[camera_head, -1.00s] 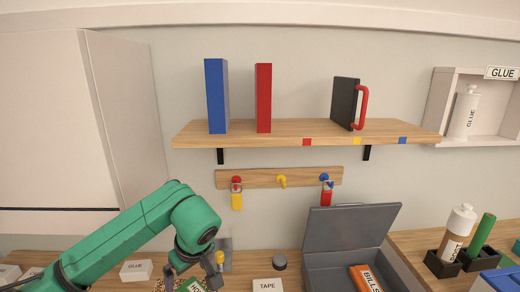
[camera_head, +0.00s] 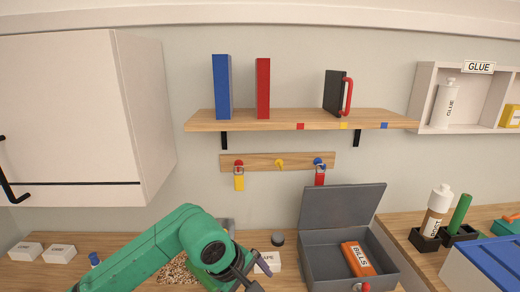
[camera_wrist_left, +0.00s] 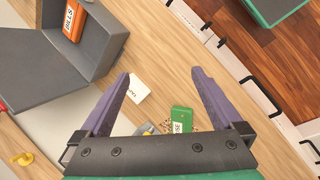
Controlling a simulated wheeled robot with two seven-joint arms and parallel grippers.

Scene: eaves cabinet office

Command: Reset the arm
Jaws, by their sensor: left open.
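My left arm comes in from the lower left, a green arm with a dark gripper (camera_head: 250,274) low over the wooden desk. The gripper is open in the left wrist view (camera_wrist_left: 160,76), its two purple fingers spread with nothing between the tips. In the head view it partly covers the white TAPE box (camera_head: 270,260), which lies on the desk. In the wrist view this white box (camera_wrist_left: 137,90) and a green labelled box (camera_wrist_left: 182,119) lie on the desk beyond the fingers. My right gripper is not in view.
An open grey box (camera_head: 338,258) with the orange BILLS box (camera_head: 357,258) stands just right of the gripper. A shelf (camera_head: 300,120) with blue, red and black binders is above. A white cabinet (camera_head: 75,120) hangs at left. Bottles and a blue-lidded box (camera_head: 492,262) are at right.

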